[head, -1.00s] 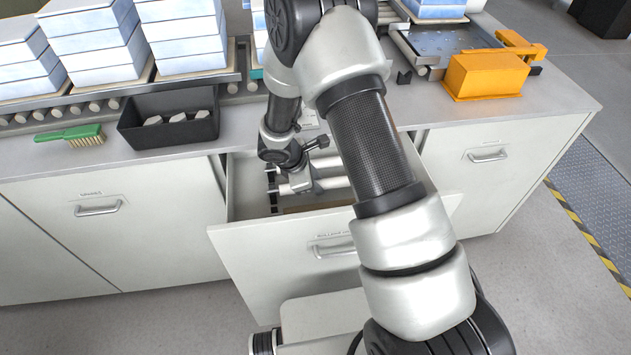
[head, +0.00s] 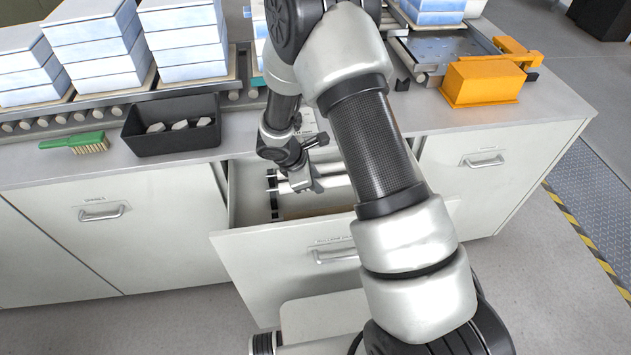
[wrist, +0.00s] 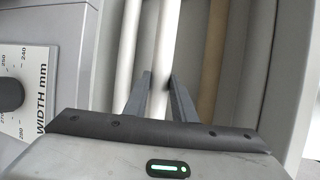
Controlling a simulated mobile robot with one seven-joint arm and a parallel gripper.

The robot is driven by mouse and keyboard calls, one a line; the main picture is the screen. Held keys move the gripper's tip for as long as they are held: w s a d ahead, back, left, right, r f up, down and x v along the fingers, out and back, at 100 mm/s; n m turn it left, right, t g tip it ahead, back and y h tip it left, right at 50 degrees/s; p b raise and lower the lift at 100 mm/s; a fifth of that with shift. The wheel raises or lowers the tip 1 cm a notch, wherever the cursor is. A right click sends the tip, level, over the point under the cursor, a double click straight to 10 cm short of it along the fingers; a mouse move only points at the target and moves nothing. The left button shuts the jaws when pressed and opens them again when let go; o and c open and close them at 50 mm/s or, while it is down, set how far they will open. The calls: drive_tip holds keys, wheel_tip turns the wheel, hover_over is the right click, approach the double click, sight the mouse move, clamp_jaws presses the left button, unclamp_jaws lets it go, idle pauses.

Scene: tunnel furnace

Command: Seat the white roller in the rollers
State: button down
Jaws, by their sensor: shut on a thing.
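In the wrist view my gripper (wrist: 158,95) is shut on a white roller (wrist: 164,50), which runs lengthwise between the two fingers. Another white roller (wrist: 129,50) lies beside it on the left, and a tan roller (wrist: 213,60) lies on the right. In the head view my gripper (head: 308,187) is down at the open drawer (head: 290,245), over the white rollers (head: 335,181). The arm hides much of the drawer. I cannot tell whether the held roller is clear of its rests. The conveyor's row of rollers (head: 60,118) runs along the back left.
A black bin (head: 172,140) with pale pieces and a green brush (head: 78,143) stand on the counter. Stacked blue-white blocks (head: 95,55) sit on the conveyor. An orange housing (head: 482,83) is at the right. A width scale (wrist: 25,85) shows in the wrist view.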

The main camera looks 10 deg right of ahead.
drive_tip(key=shift+r+p, duration=1.9)
drive_tip(key=shift+r, duration=1.05)
